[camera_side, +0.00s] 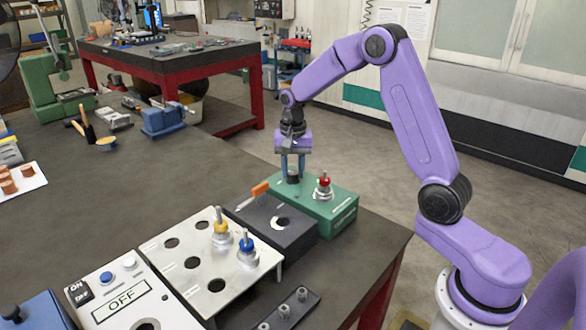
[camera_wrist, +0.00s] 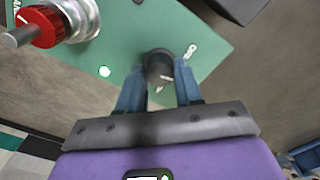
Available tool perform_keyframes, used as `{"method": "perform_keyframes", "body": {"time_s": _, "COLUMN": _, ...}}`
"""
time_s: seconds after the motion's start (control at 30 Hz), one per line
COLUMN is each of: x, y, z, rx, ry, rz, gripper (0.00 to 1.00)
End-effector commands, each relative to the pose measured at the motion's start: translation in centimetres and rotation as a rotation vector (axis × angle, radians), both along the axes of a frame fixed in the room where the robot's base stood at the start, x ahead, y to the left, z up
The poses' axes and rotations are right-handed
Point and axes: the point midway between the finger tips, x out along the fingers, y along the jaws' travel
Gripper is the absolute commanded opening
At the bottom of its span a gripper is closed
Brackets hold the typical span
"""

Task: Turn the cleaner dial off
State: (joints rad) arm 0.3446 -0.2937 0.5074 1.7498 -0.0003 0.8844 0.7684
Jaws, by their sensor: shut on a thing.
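A green box (camera_side: 313,204) stands on the dark table in the side view, with a black dial (camera_side: 293,178) on its top. In the wrist view the same dial (camera_wrist: 158,63) shows between my two blue fingers, with a white mark on its face. My gripper (camera_side: 292,172) points down from above and is shut on the dial. In the wrist view my gripper (camera_wrist: 160,74) has one finger on each side of the dial. White markings and a small lit green-white lamp (camera_wrist: 105,72) show on the box top near it.
A red-topped metal fitting (camera_side: 324,187) stands on the green box beside the dial. A dark block (camera_side: 300,237) with an orange-handled piece (camera_side: 260,189), a white holed plate (camera_side: 195,285) and an OFF panel (camera_side: 125,317) lie to the left.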

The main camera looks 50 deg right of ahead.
Motion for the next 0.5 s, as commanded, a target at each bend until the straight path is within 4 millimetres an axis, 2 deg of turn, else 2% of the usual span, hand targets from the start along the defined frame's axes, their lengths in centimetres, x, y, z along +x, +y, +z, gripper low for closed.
{"method": "perform_keyframes", "body": {"time_s": 0.5, "x": -0.01, "y": 0.04, "z": 0.06, "rx": 0.000, "ry": 0.000, "rz": 0.480, "gripper": 0.04}}
